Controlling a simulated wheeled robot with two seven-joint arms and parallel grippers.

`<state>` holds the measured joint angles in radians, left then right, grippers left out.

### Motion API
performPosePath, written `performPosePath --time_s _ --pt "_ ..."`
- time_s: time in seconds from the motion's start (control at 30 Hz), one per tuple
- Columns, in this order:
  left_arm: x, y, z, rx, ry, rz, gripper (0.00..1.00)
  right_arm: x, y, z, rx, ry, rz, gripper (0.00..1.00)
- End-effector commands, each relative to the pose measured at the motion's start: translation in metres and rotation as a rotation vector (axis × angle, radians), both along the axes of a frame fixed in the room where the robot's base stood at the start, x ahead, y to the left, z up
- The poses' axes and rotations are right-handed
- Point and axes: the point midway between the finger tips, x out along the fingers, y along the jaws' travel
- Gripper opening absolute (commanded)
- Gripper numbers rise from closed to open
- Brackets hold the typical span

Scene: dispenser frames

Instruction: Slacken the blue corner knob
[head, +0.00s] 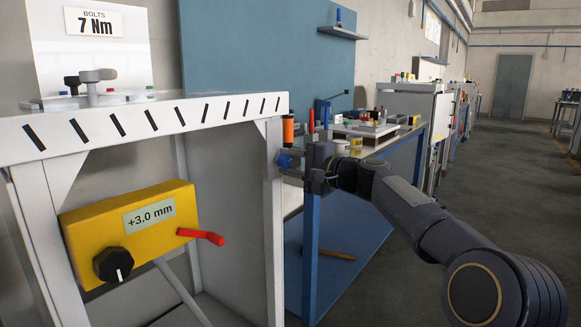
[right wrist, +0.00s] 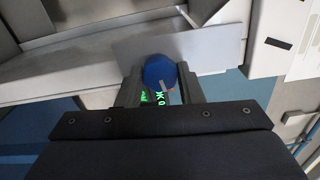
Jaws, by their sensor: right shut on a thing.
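The blue corner knob (head: 284,160) sits at the right-hand post of the white frame (head: 272,225), below an orange cylinder (head: 288,130). My right gripper (head: 292,165) reaches it from the right and is shut on it. In the right wrist view the round blue knob (right wrist: 158,70) is between the two fingers of my right gripper (right wrist: 160,88), with a pale pointer mark on its lower part. Green lit characters (right wrist: 159,97) show just below the knob and are partly hidden. My left gripper is not in view.
A yellow box (head: 130,230) reading "+3.0 mm" hangs on the frame, with a black dial (head: 113,264) and a red lever (head: 202,236). A sign (head: 94,22) reads "BOLTS 7 Nm". A blue-legged bench (head: 312,250) stands behind my right gripper. Floor at right is clear.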

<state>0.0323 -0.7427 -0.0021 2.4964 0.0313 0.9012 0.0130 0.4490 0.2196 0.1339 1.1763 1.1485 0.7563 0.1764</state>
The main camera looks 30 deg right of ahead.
Motion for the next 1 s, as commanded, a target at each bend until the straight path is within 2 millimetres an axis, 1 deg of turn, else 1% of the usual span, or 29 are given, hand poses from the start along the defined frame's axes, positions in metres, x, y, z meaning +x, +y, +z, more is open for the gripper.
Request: performPosePath --time_s 0.4,0.43,0.57,0.87,1.0 --pt "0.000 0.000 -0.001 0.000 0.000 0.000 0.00 0.000 0.000 -0.001 -0.006 0.001 0.001 0.11" --pt "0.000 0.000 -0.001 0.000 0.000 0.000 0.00 0.000 0.000 -0.001 -0.006 0.001 0.002 0.37" --pt "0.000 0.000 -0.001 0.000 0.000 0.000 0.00 0.000 0.000 -0.001 -0.005 0.000 0.001 0.54" --pt "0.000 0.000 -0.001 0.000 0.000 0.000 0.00 -0.001 0.000 0.000 -0.005 -0.001 0.000 0.55" --pt "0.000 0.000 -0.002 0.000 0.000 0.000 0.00 -0.014 -0.007 0.000 -0.006 -0.001 -0.003 0.55"
